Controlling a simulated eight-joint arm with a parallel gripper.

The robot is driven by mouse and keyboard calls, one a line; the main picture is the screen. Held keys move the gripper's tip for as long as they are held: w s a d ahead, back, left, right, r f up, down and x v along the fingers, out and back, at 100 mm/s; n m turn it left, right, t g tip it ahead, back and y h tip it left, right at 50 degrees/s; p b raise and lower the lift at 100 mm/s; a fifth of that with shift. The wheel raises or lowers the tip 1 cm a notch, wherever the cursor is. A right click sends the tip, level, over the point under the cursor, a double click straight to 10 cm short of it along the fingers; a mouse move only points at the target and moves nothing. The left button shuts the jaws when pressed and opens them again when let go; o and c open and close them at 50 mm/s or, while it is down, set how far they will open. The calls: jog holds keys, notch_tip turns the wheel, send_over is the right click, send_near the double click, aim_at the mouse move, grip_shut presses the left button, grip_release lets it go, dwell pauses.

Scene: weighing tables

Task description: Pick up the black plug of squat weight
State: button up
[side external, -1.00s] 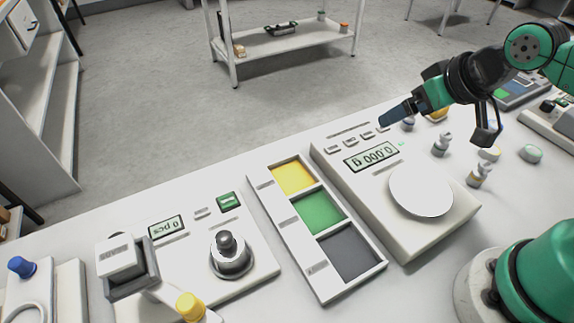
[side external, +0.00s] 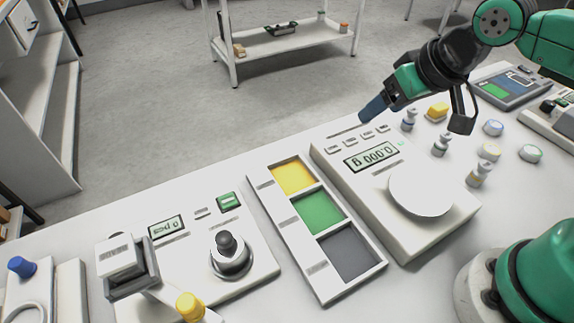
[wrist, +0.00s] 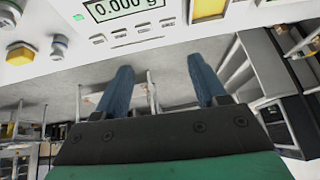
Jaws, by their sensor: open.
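The squat weight (side external: 231,262) is a wide, low grey metal piece with a black plug (side external: 225,241) standing up at its top. It sits upright on the left counting device, beside the three-colour tray. My gripper (side external: 371,112) is above the back edge of the right scale, well to the right of and behind the plug. In the wrist view my gripper (wrist: 162,82) shows two blue fingers spread apart with nothing between them. The squat weight and plug are not visible in the wrist view.
A tray (side external: 284,238) with yellow, green and dark compartments lies between the devices. The right scale (side external: 405,240) has an empty white pan and reads 0.000 g. Small weights (side external: 441,146) stand to its right. A yellow-topped piece (side external: 189,305) is near the squat weight.

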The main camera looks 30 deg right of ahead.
jog(key=w+a+g, duration=0.1)
jog(key=a+g, duration=0.2)
jog(key=a, duration=1)
jog(key=g, duration=0.1)
send_over(224, 237)
jog(key=shift+s+f+h, duration=0.2)
jog(key=shift+f, duration=0.45)
jog(key=shift+s+f+h, duration=0.2)
jog(key=shift+f, duration=0.4)
jog(key=shift+a+f, duration=0.1)
jog(key=shift+f, duration=0.25)
jog(key=shift+w+f, duration=0.2)
jog(key=shift+f, duration=1.05)
jog(key=shift+w+f, duration=0.15)
jog(key=shift+f, duration=1.05)
grip_shut()
